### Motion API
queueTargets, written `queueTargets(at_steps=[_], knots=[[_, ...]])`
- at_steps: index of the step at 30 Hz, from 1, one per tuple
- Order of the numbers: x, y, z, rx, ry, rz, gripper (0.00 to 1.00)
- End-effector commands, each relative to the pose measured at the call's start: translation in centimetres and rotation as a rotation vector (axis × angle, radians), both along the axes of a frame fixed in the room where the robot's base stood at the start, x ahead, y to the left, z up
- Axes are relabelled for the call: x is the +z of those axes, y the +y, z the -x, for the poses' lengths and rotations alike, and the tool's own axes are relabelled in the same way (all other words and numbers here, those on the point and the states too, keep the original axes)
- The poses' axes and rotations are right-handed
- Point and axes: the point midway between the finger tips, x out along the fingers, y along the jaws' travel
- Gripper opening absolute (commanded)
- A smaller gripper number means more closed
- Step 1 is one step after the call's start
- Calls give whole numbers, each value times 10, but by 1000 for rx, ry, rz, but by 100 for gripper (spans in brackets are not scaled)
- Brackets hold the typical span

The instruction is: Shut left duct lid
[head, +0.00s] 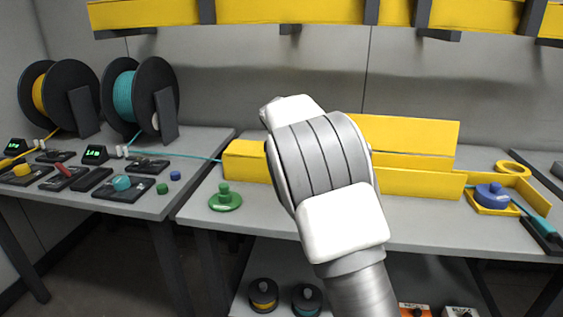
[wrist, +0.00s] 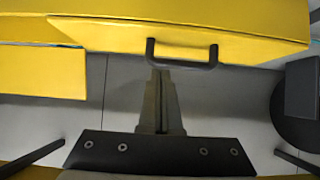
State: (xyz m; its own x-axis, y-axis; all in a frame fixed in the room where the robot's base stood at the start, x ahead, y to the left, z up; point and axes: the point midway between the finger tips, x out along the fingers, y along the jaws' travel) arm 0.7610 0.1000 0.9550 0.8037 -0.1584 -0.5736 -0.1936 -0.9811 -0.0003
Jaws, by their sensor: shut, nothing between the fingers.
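A long yellow duct (head: 420,184) lies along the back of the middle table. A yellow panel (head: 410,135), which looks like its raised lid, stands tilted up behind its front wall. In the wrist view a yellow panel with a black bar handle (wrist: 182,63) fills the top. My gripper (wrist: 160,76) is shut and empty, with its fingertips close to the left part of that handle. I cannot tell whether they touch it. In the head view my arm hides the gripper and the middle of the duct.
A green knobbed disc (head: 225,199) sits in front of the duct's left end. A blue round part (head: 492,194) sits in a yellow holder at right. Orange and teal reels (head: 140,98) stand on the left table. A yellow overhead rail (head: 280,12) crosses above.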

Motion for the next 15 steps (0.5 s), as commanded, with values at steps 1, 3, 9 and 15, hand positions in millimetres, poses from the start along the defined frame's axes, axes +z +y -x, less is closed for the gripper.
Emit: queueTargets(at_steps=[1, 3, 9, 15], knots=[[-12, 5, 8, 4, 7, 2, 0], [-18, 6, 16, 3, 5, 2, 0], [-38, 11, 41, 3, 5, 0, 0], [-55, 15, 62, 3, 4, 2, 0]])
